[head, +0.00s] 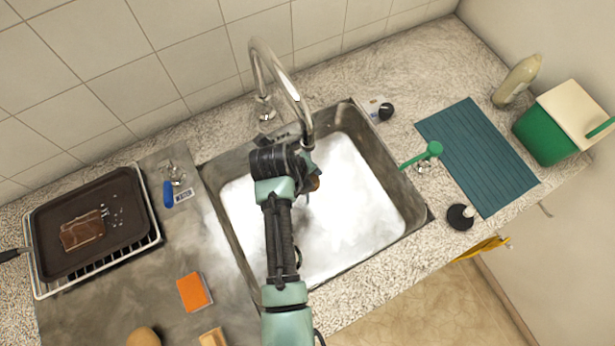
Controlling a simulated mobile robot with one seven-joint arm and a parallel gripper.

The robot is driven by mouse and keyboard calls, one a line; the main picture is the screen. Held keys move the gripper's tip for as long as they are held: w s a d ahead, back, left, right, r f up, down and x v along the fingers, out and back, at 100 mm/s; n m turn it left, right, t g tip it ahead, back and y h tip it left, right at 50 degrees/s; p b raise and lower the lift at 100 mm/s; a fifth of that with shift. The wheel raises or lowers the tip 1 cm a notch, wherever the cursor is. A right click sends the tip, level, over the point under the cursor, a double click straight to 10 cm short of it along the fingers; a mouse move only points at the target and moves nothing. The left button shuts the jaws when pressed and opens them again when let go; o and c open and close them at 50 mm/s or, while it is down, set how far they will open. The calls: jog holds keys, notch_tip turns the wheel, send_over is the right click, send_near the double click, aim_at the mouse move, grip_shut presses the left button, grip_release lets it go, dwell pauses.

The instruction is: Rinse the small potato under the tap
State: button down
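The steel tap (275,82) arches over the sink (378,150) from the back, its spout end close above my gripper. My gripper (310,172) is over the sink, directly by the spout. My own wrist hides most of its fingers, so its opening does not show. A small brown-orange thing (315,184) shows beside the fingers; it could be the small potato, but only a sliver is visible. I cannot tell if it is gripped. Whether water is running cannot be made out. White foam or suds (350,215) fill the sink.
On the left are a dark pan (110,205) on a white rack, an orange sponge (195,291) and a rounded tan thing (143,337) cut by the frame. On the right are a green brush (430,152), a teal mat (485,160), a black plug (460,217) and a green bin (545,135).

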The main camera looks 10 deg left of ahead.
jog(key=shift+w+d, duration=0.25)
jog(key=shift+w, duration=0.25)
jog(key=shift+s, duration=0.15)
jog(key=shift+s+a, duration=0.35)
jog(key=shift+s, duration=0.15)
jog(key=shift+w, duration=0.1)
jog(key=shift+w+d, duration=0.35)
jog(key=shift+w, duration=0.2)
jog(key=s+d+r+p, duration=0.2)
jog(key=s+d+p, duration=0.3)
jog(key=d, duration=0.3)
jog(key=shift+d, duration=0.4)
